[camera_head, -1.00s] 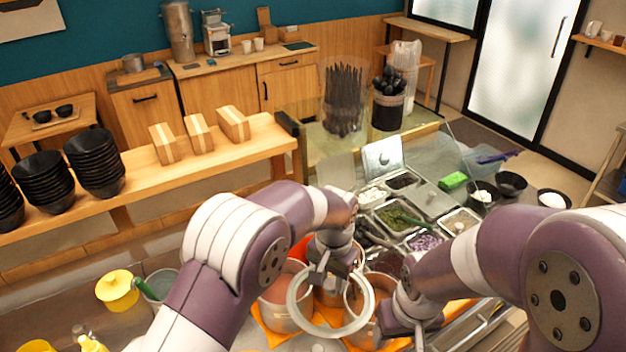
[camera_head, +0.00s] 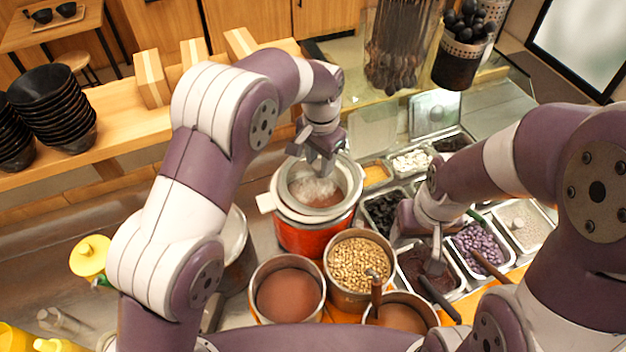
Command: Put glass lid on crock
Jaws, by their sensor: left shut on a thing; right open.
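The red crock (camera_head: 305,240) stands behind the metal pots, with a pale handle sticking out on its left. The round glass lid (camera_head: 345,203), with a pale rim and clear middle, is over the crock's mouth and looks roughly level. I cannot tell whether its rim touches the crock or hovers just above. My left gripper (camera_head: 320,168) is shut on the lid, at its top in the picture, and hides part of it. My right gripper (camera_head: 434,268) is open, low over the topping trays, apart from the crock and lid.
Metal pots of brown paste (camera_head: 286,295) and beans (camera_head: 358,265) stand just in front of the crock. Topping trays (camera_head: 478,245) fill the right side. A yellow lidded pot (camera_head: 90,257) and stacked black bowls (camera_head: 55,105) are at left. A utensil holder (camera_head: 460,60) stands at the back.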

